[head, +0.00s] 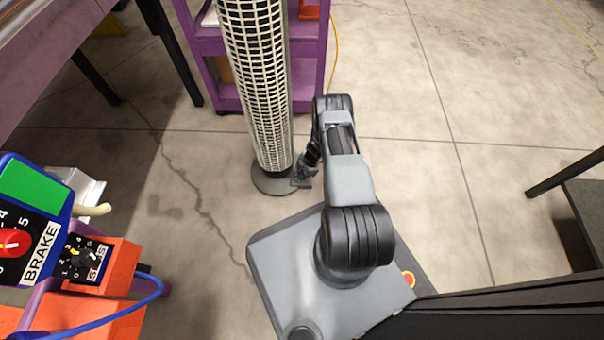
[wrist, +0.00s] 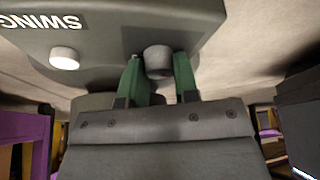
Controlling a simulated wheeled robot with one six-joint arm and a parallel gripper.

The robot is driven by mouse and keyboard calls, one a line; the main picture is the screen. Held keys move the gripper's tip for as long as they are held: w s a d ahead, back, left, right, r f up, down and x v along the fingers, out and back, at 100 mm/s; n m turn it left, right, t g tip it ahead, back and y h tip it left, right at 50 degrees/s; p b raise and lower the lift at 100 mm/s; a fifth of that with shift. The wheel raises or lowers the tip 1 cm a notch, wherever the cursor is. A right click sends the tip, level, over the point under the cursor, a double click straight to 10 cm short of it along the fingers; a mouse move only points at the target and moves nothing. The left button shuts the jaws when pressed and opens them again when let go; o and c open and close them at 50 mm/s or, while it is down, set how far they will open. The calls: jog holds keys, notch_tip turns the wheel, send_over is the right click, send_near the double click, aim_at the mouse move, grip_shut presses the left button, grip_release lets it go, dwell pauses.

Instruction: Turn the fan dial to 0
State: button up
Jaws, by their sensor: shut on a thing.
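A tall tower fan (head: 260,85) with a pale grille stands on a round grey base in the head view. My gripper (head: 302,178) is low at the fan's right side, by its base. In the wrist view the green fingers of my gripper (wrist: 158,78) are closed on the two sides of a grey round fan dial (wrist: 159,59) on the fan's dark grey panel (wrist: 110,35). The dial's pointer and any numbers round it are not visible. A white round knob (wrist: 65,58) sits left of it, near upside-down lettering SWING.
A purple shelf cart (head: 205,45) stands behind the fan. A blue box with a red dial marked BRAKE (head: 38,225) and an orange box with a black dial (head: 105,265) are at the lower left. The floor to the right is mostly clear.

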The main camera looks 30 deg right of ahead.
jog(key=shift+w+d+n, duration=0.1)
jog(key=shift+w+n, duration=0.05)
jog(key=shift+n, duration=0.15)
jog(key=o, duration=0.9)
jog(key=shift+r, duration=0.1)
jog(key=p+v, duration=0.6)
jog(key=v, duration=0.7)
jog(key=shift+r, duration=0.35)
